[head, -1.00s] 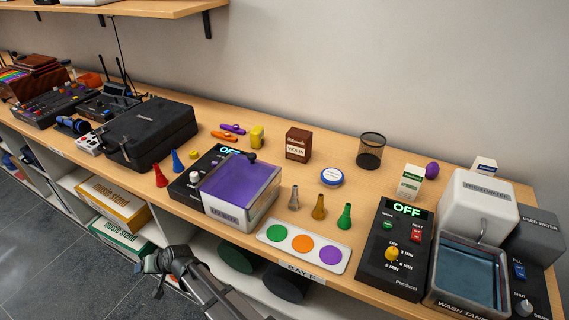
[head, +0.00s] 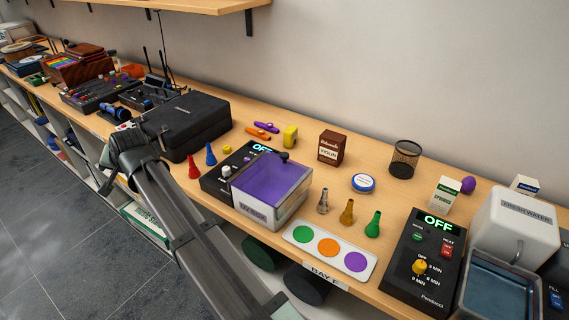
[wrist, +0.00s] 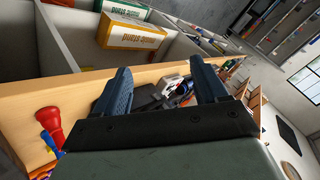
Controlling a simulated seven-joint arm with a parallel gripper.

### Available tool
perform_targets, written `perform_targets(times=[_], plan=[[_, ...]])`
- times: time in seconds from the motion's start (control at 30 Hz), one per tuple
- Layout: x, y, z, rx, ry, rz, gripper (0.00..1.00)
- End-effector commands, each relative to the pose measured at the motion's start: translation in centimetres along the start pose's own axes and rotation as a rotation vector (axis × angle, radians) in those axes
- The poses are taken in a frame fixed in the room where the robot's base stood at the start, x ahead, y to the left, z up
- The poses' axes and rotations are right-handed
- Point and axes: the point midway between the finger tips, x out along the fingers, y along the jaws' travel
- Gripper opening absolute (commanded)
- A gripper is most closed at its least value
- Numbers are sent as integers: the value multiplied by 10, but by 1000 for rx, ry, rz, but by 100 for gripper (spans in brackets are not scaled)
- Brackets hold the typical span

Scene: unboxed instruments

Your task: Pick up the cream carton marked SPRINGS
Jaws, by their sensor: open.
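A cream carton with a green top (head: 444,195) stands upright on the bench at the right in the head view, behind the black timer box. Its small label is too fine to read for certain. A second pale carton with a blue top (head: 523,186) stands further right, partly hidden by the fresh water tank. My gripper (wrist: 162,88) is open and empty in the wrist view. In the head view it is far left of the cartons, by the front edge near the black case.
The timer box (head: 422,262) and fresh water tank (head: 512,222) stand near the green-topped carton. A purple egg-shaped thing (head: 467,185) is right behind it, and a mesh cup (head: 404,159) is to its left. The UV box (head: 270,190) and black case (head: 185,125) crowd the left.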

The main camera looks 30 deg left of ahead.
Motion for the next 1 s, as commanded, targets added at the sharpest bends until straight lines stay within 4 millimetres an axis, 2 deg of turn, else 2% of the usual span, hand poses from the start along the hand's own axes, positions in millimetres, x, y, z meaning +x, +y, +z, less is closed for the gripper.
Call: perform_targets(times=[0.1, 0.27, 0.37, 0.6, 0.8, 1.0], plan=[[-30, 11, -35, 70, 26, 43, 72], [-63, 61, -77, 207, 45, 123, 72], [-83, 100, -99, 301, 56, 174, 72], [-139, 205, -144, 551, 84, 301, 72], [-193, 291, -168, 769, 116, 403, 72], [-254, 371, -180, 991, 156, 500, 72]])
